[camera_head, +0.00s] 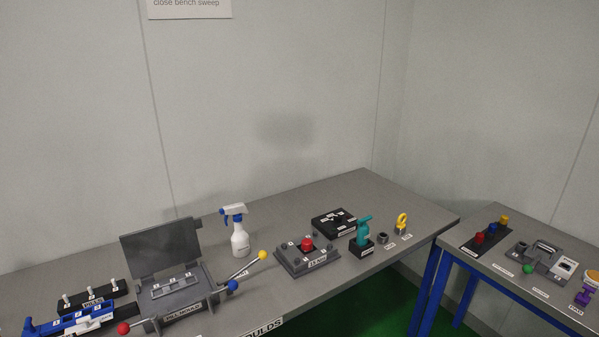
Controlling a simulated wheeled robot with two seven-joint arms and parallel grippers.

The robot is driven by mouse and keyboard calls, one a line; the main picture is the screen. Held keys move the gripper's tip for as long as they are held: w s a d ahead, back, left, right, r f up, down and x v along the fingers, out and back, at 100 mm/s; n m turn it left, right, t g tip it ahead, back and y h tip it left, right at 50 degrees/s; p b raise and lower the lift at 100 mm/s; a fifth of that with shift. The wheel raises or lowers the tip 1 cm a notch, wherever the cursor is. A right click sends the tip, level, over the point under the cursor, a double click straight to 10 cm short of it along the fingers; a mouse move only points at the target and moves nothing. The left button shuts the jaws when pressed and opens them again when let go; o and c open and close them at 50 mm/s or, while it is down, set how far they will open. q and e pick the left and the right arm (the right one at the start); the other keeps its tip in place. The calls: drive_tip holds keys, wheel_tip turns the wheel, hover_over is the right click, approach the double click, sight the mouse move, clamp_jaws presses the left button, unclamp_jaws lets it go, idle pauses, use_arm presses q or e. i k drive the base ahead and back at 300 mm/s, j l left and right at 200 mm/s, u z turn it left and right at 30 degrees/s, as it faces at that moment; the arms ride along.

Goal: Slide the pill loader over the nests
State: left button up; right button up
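A grey mould press (182,308) with its dark lid (162,250) raised stands on the left part of the bench. Its front label seems to read "PILL MOULD". A lighter grey plate (175,285) with small marks lies in its bed; I cannot tell for sure whether these are the nests. A long blue fixture (68,322) with a white label lies left of the press, partly cut off by the lower edge. It may be the pill loader, but its label is too small to read. Neither of my grippers is in view.
A black block (92,299) with white pegs stands behind the blue fixture. Lever handles with red (124,328), blue (233,285) and yellow (263,255) knobs stick out by the press. A spray bottle (239,240) and a red-button box (307,256) stand to the right.

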sight(97, 309)
drive_tip(key=u, duration=1.5)
